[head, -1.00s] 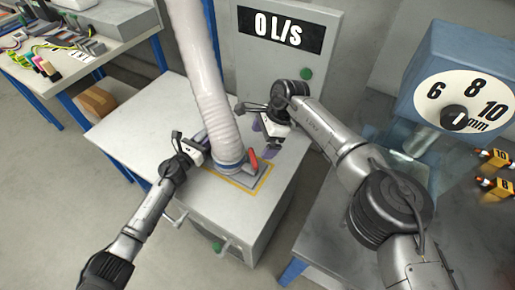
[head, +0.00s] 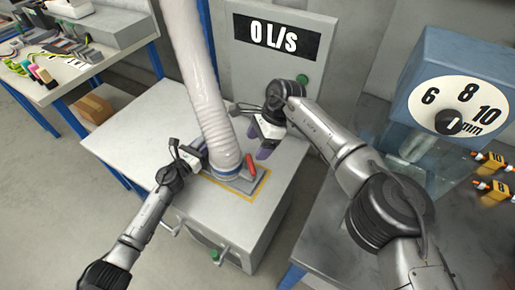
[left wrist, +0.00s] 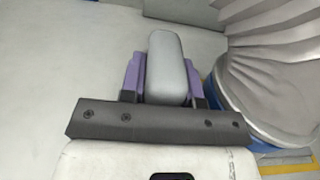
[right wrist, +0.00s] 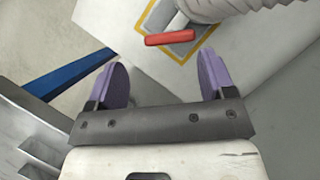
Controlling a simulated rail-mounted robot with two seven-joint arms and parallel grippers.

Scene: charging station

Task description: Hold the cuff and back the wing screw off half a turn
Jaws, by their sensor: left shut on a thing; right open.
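The ribbed white hose (head: 215,110) comes down to a blue cuff (head: 226,172) on a grey plate. A red wing screw (head: 251,164) stands beside the cuff; it also shows as a red bar in the right wrist view (right wrist: 172,39). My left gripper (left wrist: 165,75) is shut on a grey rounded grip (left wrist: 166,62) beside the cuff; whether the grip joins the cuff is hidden. My right gripper (right wrist: 164,82) is open and empty, its purple fingers apart. In the head view it (head: 266,150) hangs behind and right of the wing screw, not touching it.
A yellow outline (head: 243,197) frames the plate on the white cabinet (head: 145,120). Behind it a panel display (head: 273,33) reads 0 L/s. A blue dial box (head: 465,90) and orange-tipped bottles (head: 492,160) stand right. The cabinet top's left part is clear.

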